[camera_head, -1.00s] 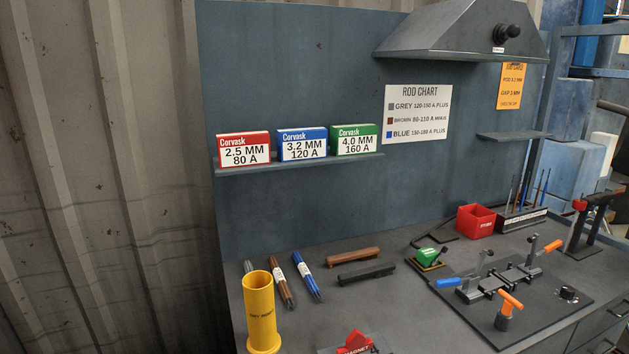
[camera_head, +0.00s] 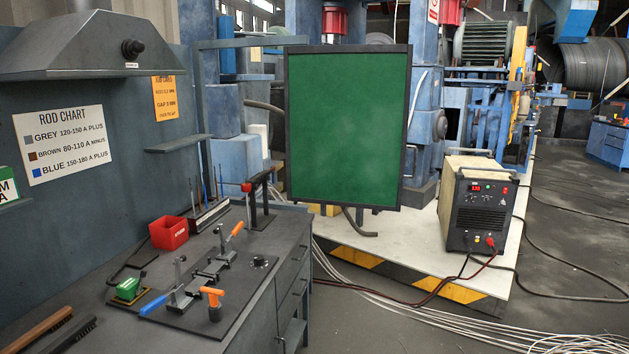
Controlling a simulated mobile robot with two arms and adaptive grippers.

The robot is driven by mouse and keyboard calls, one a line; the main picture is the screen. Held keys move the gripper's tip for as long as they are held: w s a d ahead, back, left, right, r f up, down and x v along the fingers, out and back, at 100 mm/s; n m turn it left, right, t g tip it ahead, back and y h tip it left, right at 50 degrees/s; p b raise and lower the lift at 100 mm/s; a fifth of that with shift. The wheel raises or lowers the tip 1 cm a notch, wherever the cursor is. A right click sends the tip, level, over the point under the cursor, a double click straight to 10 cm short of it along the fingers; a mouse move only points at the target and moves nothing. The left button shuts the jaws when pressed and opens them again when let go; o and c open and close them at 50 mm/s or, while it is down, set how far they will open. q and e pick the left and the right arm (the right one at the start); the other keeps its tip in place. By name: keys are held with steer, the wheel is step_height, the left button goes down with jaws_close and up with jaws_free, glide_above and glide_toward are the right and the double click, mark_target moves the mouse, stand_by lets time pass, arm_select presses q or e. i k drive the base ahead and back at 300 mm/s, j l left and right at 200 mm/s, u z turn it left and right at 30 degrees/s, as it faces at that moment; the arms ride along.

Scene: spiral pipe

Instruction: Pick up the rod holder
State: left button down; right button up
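A dark stand (camera_head: 257,203) at the workbench's far right end carries a black piece with a red end across its top. It may be the rod holder, but I cannot tell for sure. Beside it on the left is a dark rack (camera_head: 208,217) with several thin upright rods. Neither of my grippers is in view.
The bench (camera_head: 251,252) also carries a red box (camera_head: 169,233), a green-topped block (camera_head: 128,289), a clamp fixture with blue and orange handles (camera_head: 197,280) and brushes. A green screen (camera_head: 346,130) and a welding machine (camera_head: 480,212) stand beyond. Cables (camera_head: 400,310) lie on the floor.

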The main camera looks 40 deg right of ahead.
mark_target(261, 177)
steer(key=z, duration=0.8)
steer(key=j+u, duration=0.1)
steer(key=u, duration=0.3)
steer(key=j+u, duration=0.1)
steer(key=u, duration=0.25)
steer(key=j+u, duration=0.1)
steer(key=u, duration=0.3)
steer(key=i+l+u, duration=0.1)
steer(key=l+u, duration=0.7)
steer(key=k+l+u, duration=0.1)
steer(key=l+u, duration=0.25)
steer(key=l, duration=2.15)
